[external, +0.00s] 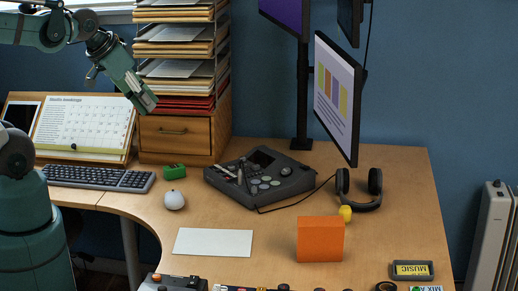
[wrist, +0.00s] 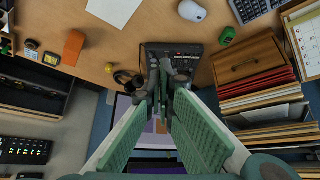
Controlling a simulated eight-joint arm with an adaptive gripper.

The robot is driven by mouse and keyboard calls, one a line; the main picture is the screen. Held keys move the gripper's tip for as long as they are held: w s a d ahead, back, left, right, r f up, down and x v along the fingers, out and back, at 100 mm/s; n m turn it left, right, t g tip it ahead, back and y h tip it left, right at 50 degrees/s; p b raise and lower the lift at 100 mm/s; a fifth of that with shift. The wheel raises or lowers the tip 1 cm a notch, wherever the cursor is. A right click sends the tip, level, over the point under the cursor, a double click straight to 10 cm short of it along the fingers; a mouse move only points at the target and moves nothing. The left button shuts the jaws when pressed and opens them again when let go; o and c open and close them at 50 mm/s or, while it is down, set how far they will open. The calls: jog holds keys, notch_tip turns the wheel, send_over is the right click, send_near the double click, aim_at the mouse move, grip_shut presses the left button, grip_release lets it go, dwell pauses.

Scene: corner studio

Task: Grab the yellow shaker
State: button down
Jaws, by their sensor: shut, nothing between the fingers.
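The yellow shaker (external: 345,213) is a small rounded yellow thing on the desk, just behind the orange block and in front of the headphones. It also shows as a small yellow spot in the wrist view (wrist: 109,68), left of the fingers. My gripper (external: 147,103) is shut and empty, raised high at the left in front of the paper trays, well apart from the shaker. Its fingers (wrist: 166,78) point over the dark console in the wrist view.
An orange block (external: 320,240) stands close before the shaker; headphones (external: 374,201) lie behind it. A dark console (external: 260,177), white rounded object (external: 173,200) and green object (external: 174,171) are farther left. A monitor (external: 337,97) hangs above the back right. White paper (external: 213,242) lies in front.

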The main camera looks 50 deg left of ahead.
jog(key=c, duration=1.9)
grip_release()
jog(key=shift+c, duration=0.2)
jog(key=shift+w, duration=0.1)
jog(key=n+g, duration=0.7)
jog(key=n, duration=0.7)
send_over(345, 208)
jog(key=f, duration=1.7)
jog(key=a+f, duration=0.1)
jog(key=f, duration=0.7)
jog(key=shift+f+p, duration=0.35)
jog(key=shift+p, duration=0.05)
jog(key=shift+d+f+n, duration=0.3)
jog(key=shift+d+f, duration=0.05)
jog(key=shift+f, duration=0.25)
